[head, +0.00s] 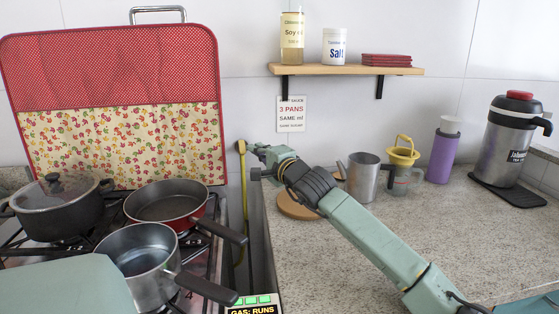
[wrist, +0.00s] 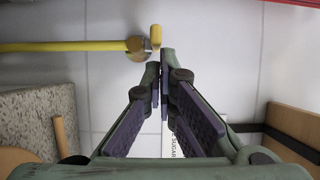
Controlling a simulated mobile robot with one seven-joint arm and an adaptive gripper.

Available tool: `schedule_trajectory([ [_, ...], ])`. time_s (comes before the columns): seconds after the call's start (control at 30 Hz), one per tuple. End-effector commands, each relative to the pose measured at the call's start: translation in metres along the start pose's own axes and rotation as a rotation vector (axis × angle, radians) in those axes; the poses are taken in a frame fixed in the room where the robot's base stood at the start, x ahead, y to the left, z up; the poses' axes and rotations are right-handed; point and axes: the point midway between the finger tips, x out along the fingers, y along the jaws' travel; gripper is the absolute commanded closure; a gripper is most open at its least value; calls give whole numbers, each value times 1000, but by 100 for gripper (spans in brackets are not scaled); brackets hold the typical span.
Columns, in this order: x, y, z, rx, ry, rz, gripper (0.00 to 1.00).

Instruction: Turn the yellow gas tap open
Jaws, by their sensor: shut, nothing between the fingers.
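The yellow gas tap (head: 241,146) sits at the top of a yellow pipe (head: 244,205) on the wall behind the gap between stove and counter. In the wrist view the pipe (wrist: 60,46) runs in from the left to a brass-coloured fitting (wrist: 137,47). The tap's short yellow handle (wrist: 155,38) appears there at the pipe's end, crosswise to it in the picture. My gripper (wrist: 160,68) is shut and empty, its tips just below the handle in the wrist view. In the head view my gripper (head: 257,149) is right beside the tap. I cannot tell whether they touch.
A panel (head: 252,304) with green lights reads "GAS: RUNS". Pots and pans (head: 140,255) stand on the stove at left, handles toward the gap. A metal jug (head: 362,180) and a round wooden board (head: 297,208) are near my arm. A shelf (head: 345,69) hangs above.

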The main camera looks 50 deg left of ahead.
Motion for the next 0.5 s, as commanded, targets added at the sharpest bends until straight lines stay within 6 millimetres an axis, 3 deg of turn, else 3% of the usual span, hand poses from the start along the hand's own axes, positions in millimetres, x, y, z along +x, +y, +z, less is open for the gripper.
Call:
schedule_trajectory([
  [0.03,5,16,7,15,-12,11,100],
  [0.5,0,16,8,14,-14,11,100],
])
